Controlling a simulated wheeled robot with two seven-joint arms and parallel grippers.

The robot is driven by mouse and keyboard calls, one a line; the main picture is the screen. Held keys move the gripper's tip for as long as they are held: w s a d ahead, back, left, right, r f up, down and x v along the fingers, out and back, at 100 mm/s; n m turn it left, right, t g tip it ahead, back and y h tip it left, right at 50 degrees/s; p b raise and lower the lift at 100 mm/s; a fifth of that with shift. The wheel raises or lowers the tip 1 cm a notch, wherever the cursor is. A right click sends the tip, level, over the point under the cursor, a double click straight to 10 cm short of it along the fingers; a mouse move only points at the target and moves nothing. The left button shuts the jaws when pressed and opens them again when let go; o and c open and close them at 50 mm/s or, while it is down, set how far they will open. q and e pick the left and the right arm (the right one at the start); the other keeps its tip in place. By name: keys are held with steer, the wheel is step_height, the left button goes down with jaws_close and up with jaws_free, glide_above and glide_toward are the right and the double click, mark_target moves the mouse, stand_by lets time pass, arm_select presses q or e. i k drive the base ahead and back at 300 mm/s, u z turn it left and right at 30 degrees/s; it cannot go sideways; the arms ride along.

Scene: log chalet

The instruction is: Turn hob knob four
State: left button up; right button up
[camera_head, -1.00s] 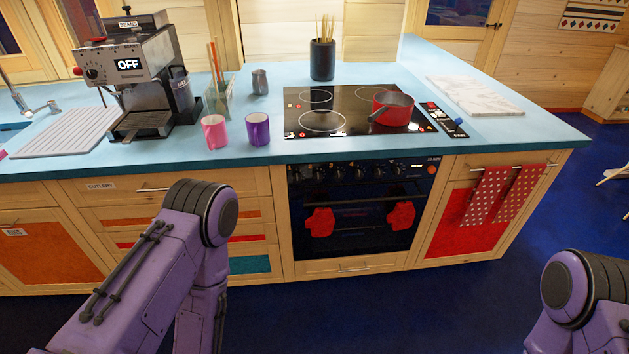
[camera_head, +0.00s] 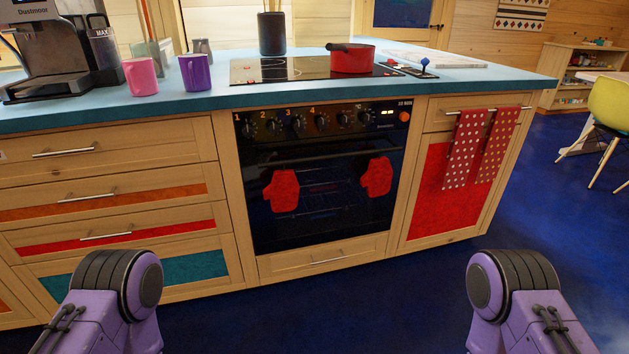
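The oven front (camera_head: 320,165) stands ahead of me, black with a row of dark knobs along its top panel. Hob knob four (camera_head: 322,121) is the dark knob just right of the number 4, near the middle of the row. Its pointer is too small to read. Only purple and black links of my two arms show at the bottom left and bottom right. Both grippers are out of view, and nothing of mine touches the knobs.
Red oven mitts (camera_head: 284,191) hang at the oven door handle. A red pan (camera_head: 352,59) sits on the black hob (camera_head: 285,69). Pink (camera_head: 141,78) and purple (camera_head: 196,73) mugs stand on the blue counter. Spotted towels (camera_head: 463,150) hang at right. The floor ahead is clear.

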mark_target(321, 123)
steer(key=z, duration=1.85)
steer(key=i, duration=0.95)
steer(key=u, duration=1.3)
